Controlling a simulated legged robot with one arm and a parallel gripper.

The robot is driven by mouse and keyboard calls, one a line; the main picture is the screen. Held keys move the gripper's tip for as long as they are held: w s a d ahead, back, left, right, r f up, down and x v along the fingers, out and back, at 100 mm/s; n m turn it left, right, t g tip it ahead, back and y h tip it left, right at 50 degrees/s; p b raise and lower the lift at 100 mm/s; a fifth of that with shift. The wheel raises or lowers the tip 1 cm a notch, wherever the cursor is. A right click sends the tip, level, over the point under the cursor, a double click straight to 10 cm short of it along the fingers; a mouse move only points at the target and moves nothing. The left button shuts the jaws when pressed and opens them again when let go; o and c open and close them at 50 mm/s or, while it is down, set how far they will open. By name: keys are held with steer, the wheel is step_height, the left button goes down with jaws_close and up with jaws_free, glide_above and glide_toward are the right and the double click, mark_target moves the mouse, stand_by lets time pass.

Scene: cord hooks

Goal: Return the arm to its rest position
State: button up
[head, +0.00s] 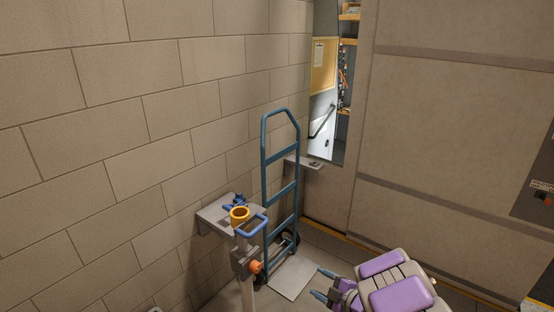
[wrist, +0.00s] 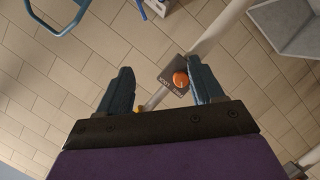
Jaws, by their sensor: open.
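My gripper (head: 321,285) is at the lower right of the head view, at the end of my purple and grey arm. Its two dark blue fingers are apart, with nothing held between them. In the wrist view, my gripper (wrist: 160,67) is open. A grey box with an orange knob (wrist: 180,79) shows between and beyond the fingers, on a pale post. In the head view, the same orange knob (head: 255,266) is to the left of my gripper, clear of it. My arm's base is out of view.
A blue hand truck (head: 265,170) stands by the block wall. A grey wall shelf (head: 214,215) holds a small blue item (head: 236,201). A yellow ring (head: 239,214) and a blue loop (head: 255,226) are above the knob. A plain wall panel (head: 450,130) fills the right side.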

steer(key=w+d+r+m+h, duration=0.2)
steer(key=d+r+m+h, duration=0.3)
steer(key=d+r+h, duration=0.55)
steer(key=s+d+r+m+g+h, duration=0.3)
steer(key=s+d+r+m+h, duration=0.1)
steer(key=s+d+r+m, duration=0.3)
steer(key=s+a+r+m+g+y, duration=0.1)
steer(key=s+a, duration=0.5)
steer(key=s, duration=0.7)
steer(key=s+a+r+m+g+y, duration=0.1)
steer(key=s+a+g, duration=0.4)
steer(key=s, duration=0.8)
steer(key=s+a+r+m+g+y, duration=0.1)
steer(key=s+a+m+g+y, duration=0.2)
steer(key=s+a, duration=0.4)
steer(key=s+m+g, duration=0.1)
steer(key=s, duration=0.5)
steer(key=shift+a+r, duration=0.2)
steer(key=shift+r, duration=0.05)
steer(key=shift+a, duration=0.1)
